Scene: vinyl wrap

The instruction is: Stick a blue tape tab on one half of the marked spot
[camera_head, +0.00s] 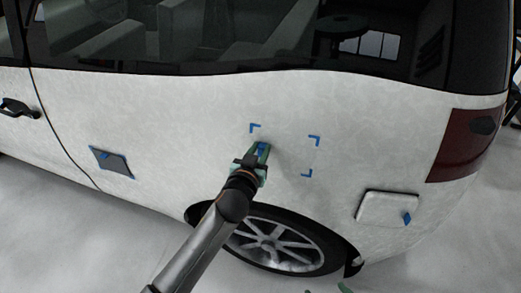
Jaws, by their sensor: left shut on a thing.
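The marked spot (314,139) is set off by blue corner marks on the white rear side panel of a car, above the rear wheel. My left gripper (263,150) is at the left part of the marked spot, shut on a small blue tape tab (261,149). The tab shows between the fingers, close to the panel; I cannot tell whether it touches.
A dark square patch (115,163) with blue tape sits on the panel at left. A pale raised panel (385,207) with a blue tab (406,217) is at lower right. The rear wheel (275,243) is below; a red tail light (462,145) is at right.

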